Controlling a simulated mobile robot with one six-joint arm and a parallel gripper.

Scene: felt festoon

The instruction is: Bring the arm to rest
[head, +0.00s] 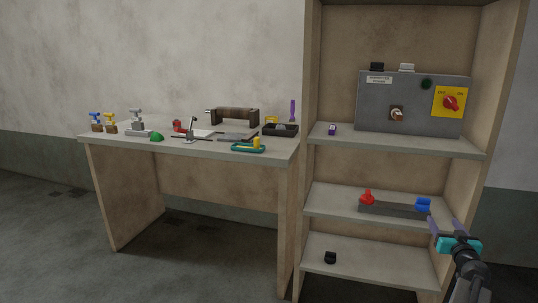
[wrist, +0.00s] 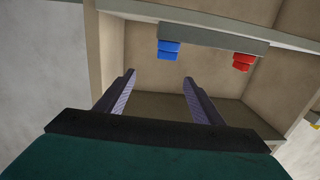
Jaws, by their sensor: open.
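My gripper (head: 445,224) is open, with its two purple fingers apart and nothing between them. It is at the lower right in the head view, by the right side of the shelf unit (head: 312,110). In the wrist view the fingers of my gripper (wrist: 159,77) point into a shelf bay. A grey bar (head: 392,208) with a red piece (head: 367,197) and a blue piece (head: 422,204) lies on the middle shelf. In the wrist view the blue piece (wrist: 168,50) and the red piece (wrist: 242,62) appear beyond the fingertips, apart from them.
A grey control box (head: 385,100) with a red rotary switch (head: 450,103) stands on the upper shelf. A small black item (head: 330,257) lies on the bottom shelf. A workbench (head: 190,147) with several tools stands left. The floor before it is clear.

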